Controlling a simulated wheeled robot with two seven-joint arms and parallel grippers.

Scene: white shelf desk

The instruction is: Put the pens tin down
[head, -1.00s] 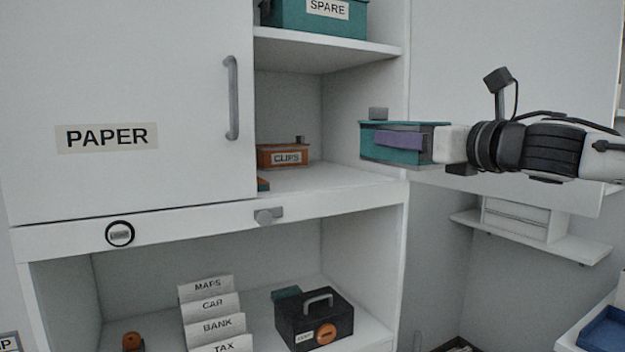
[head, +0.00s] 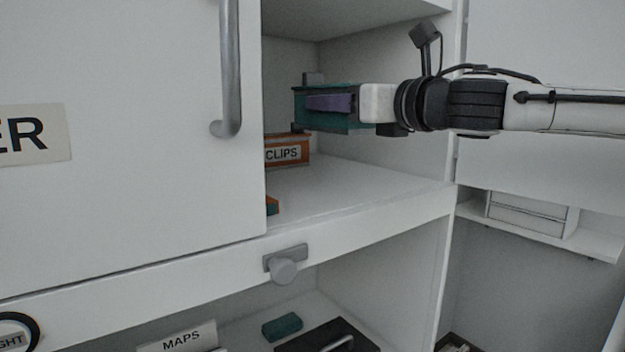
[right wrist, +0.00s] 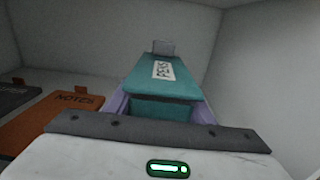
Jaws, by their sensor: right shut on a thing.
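The pens tin is a teal box with a grey tab on top. In the head view the pens tin (head: 300,110) is held in the air inside the open shelf compartment, above and right of the clips tin. In the right wrist view the pens tin (right wrist: 160,88) shows its PENS label, between purple fingers. My right gripper (head: 332,104) comes in from the right and is shut on the tin. Its fingers also show in the right wrist view (right wrist: 160,105). My left gripper is not in view.
The orange clips tin (head: 288,151) stands on the shelf board (head: 350,193), left of the held tin. The PAPER door (head: 120,60) covers the left of the compartment. The board is bare at the right. An orange tin labelled NOTES (right wrist: 62,115) shows in the right wrist view.

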